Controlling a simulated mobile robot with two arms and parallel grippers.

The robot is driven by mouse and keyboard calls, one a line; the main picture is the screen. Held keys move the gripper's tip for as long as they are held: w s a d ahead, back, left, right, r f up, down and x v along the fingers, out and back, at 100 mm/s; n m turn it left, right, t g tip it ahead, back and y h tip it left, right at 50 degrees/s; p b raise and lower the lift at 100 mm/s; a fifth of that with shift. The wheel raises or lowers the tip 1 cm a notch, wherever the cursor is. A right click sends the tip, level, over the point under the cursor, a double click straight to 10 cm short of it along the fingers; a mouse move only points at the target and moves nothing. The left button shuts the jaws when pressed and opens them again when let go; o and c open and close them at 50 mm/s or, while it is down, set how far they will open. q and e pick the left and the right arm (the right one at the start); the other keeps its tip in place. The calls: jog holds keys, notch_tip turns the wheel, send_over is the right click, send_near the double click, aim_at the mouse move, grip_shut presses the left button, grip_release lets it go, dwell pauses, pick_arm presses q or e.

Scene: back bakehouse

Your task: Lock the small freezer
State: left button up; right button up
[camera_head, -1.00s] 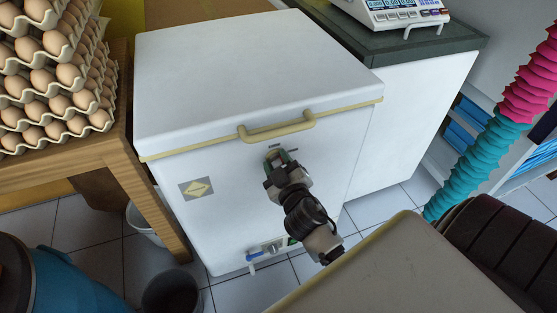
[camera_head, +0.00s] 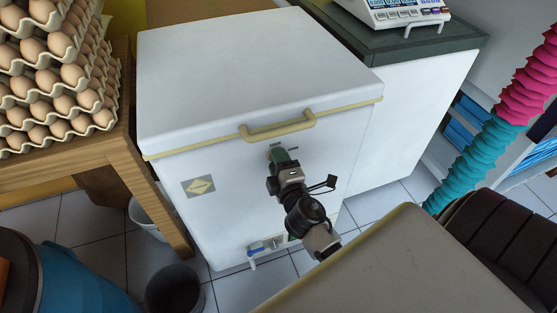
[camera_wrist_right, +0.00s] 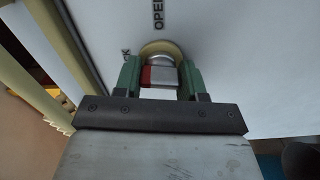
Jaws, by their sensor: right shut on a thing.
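The small freezer (camera_head: 190,225) is a white chest with its lid (camera_head: 250,70) down and a beige handle (camera_head: 278,128) along the front edge. My right gripper (camera_head: 281,157) is at the front wall just below the handle. In the right wrist view its green fingers (camera_wrist_right: 160,78) are closed on the lock knob (camera_wrist_right: 162,74), a small metal piece with a red patch, in front of a round beige plate (camera_wrist_right: 160,48). The word "OPEN" (camera_wrist_right: 158,14) is printed beside the plate; another marking is partly hidden. My left gripper is not in view.
A wooden table (camera_head: 150,175) with egg trays (camera_head: 55,80) stands left of the freezer. A counter (camera_head: 420,95) with a scale (camera_head: 395,12) stands on its right. A dark bin (camera_head: 173,290) and a blue barrel (camera_head: 80,285) are at lower left. A ribbed pink-and-teal hose (camera_head: 490,120) hangs right.

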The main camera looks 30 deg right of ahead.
jog(key=shift+n, duration=0.4)
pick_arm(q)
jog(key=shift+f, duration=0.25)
pick_arm(e)
jog(key=shift+n, duration=0.3)
jog(key=o, duration=0.9)
jog(key=shift+a, duration=0.1)
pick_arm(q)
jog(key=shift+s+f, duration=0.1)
